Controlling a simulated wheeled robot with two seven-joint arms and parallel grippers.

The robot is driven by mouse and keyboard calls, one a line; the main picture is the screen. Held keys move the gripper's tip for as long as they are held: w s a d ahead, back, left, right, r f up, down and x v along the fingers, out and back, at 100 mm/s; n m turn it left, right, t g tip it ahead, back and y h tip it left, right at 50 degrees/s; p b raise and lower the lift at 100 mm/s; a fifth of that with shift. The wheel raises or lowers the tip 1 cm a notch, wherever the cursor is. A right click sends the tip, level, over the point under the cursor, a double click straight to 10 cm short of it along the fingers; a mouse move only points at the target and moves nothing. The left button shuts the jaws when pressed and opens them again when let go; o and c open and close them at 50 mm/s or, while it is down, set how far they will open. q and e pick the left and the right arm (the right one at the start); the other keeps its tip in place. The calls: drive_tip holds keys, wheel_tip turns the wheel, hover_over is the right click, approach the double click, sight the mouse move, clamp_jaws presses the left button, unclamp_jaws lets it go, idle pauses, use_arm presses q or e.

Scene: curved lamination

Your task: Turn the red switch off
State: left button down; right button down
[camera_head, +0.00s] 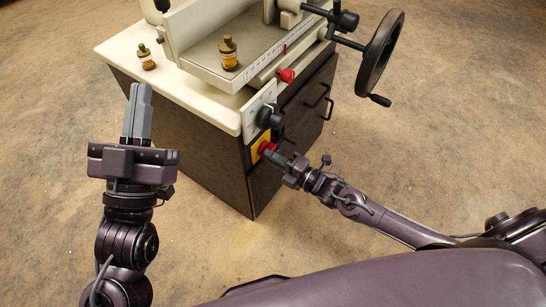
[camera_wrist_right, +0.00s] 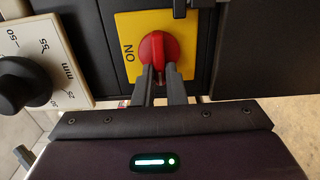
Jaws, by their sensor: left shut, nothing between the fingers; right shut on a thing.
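The red switch (camera_wrist_right: 158,48) is a round red knob on a yellow plate (camera_wrist_right: 127,30) marked "ON", in the right wrist view. In the head view the red switch (camera_head: 266,148) sits on the side of the machine's dark cabinet. My right gripper (camera_wrist_right: 160,82) is shut on the knob's protruding grip; its fingertips cover part of it. In the head view my right gripper (camera_head: 274,154) reaches the switch from the right. My left gripper (camera_head: 138,98) is shut and empty, raised to the left of the cabinet and apart from it.
The machine has a pale top (camera_head: 120,52), a black handwheel (camera_head: 380,55) and a small red knob (camera_head: 286,75). A black dial (camera_wrist_right: 22,82) with a millimetre scale is beside the switch plate. Dark cabinet handles (camera_head: 318,96) stick out at the right. The floor (camera_head: 450,130) to the right is clear.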

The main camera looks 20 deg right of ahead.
drive_tip(key=c, duration=1.5)
unclamp_jaws()
drive_tip(key=shift+s+d, duration=0.1)
